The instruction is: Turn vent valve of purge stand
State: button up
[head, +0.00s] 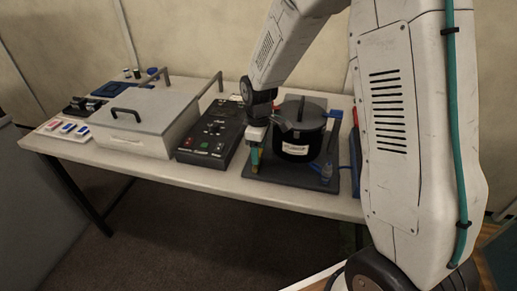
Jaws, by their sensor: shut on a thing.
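The purge stand is a dark base plate (288,178) on the table, carrying a black lidded pot (297,130) with a white label on its front. My gripper (256,160) points down at the plate's front left corner, left of the pot. It is shut on a small part there, which I take to be the vent valve; the fingers hide most of it. How far the valve is turned cannot be told from this view.
A black control box (214,131) stands just left of the stand, and a pale lidded case (143,122) further left. My arm blocks the right side. The table's front strip is bare.

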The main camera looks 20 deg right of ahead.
jog(key=m, duration=0.4)
jog(key=shift+s+d, duration=0.3)
jog(key=m, duration=0.4)
jog(key=shift+s+d+m, duration=0.15)
jog(key=shift+s+m, duration=0.15)
jog(key=shift+s, duration=0.1)
jog(key=m, duration=0.2)
jog(key=s+m, duration=0.1)
jog(key=m, duration=0.1)
jog(key=shift+m, duration=0.3)
jog(key=shift+s+a+m, duration=0.1)
jog(key=shift+s+m, duration=0.1)
jog(key=shift+m, duration=0.95)
jog(key=shift+s+a+m, duration=0.1)
jog(key=shift+s+m, duration=0.05)
jog(key=shift+m, duration=1)
jog(key=o, duration=1)
